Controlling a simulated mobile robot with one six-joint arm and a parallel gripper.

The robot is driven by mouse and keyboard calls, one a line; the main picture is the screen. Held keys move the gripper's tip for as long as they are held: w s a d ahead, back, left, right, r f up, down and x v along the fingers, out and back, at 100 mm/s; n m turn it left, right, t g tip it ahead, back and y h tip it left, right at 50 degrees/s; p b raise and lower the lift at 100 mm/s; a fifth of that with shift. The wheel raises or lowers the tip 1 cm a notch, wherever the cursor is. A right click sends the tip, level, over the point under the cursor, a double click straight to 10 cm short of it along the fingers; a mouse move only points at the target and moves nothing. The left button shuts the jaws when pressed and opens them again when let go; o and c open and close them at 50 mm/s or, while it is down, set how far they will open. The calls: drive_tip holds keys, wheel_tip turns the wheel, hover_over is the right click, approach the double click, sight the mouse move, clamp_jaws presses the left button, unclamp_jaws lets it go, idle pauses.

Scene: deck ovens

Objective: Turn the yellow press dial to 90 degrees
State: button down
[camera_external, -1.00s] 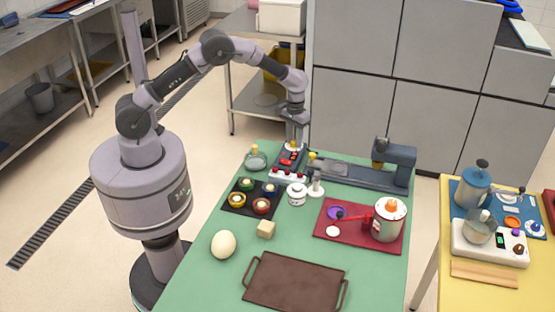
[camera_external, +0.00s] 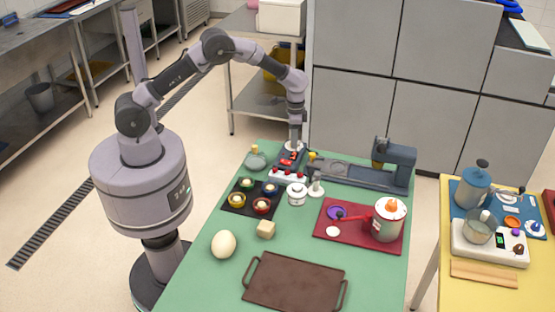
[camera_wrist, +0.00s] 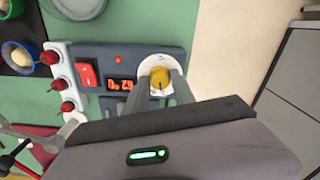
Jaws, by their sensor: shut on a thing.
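The yellow press dial (camera_wrist: 160,78) sits in a pale round surround at the end of a dark grey control panel (camera_wrist: 128,57). In the wrist view my gripper (camera_wrist: 161,88) has its two grey fingers on either side of the dial, shut on it. In the external view my gripper (camera_external: 295,148) points straight down at the far end of the panel (camera_external: 285,168) and hides the dial. A red switch (camera_wrist: 87,74) and a small display with orange-red digits (camera_wrist: 120,84) lie beside the dial; the digits are too blurred to read surely.
Red knobs (camera_wrist: 56,84) line the panel's near end. A glass bowl (camera_external: 256,160) stands left of it, a grey press machine (camera_external: 395,160) right. A white lidded jar (camera_external: 297,194) and a dark tray of small bowls (camera_external: 236,210) are nearer.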

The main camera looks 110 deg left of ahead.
drive_tip(key=m, duration=0.6)
drive_tip(key=shift+b, duration=0.4)
drive_tip(key=m+b, duration=0.1)
drive_tip(key=m, duration=0.6)
drive_tip(key=c, duration=1.1)
unclamp_jaws()
drive_tip(key=shift+o, duration=0.2)
wheel_tip(320, 180, up, 18)
drive_tip(key=p, duration=0.5)
drive_tip(key=shift+f+p, duration=0.25)
drive_tip(key=shift+p, duration=0.05)
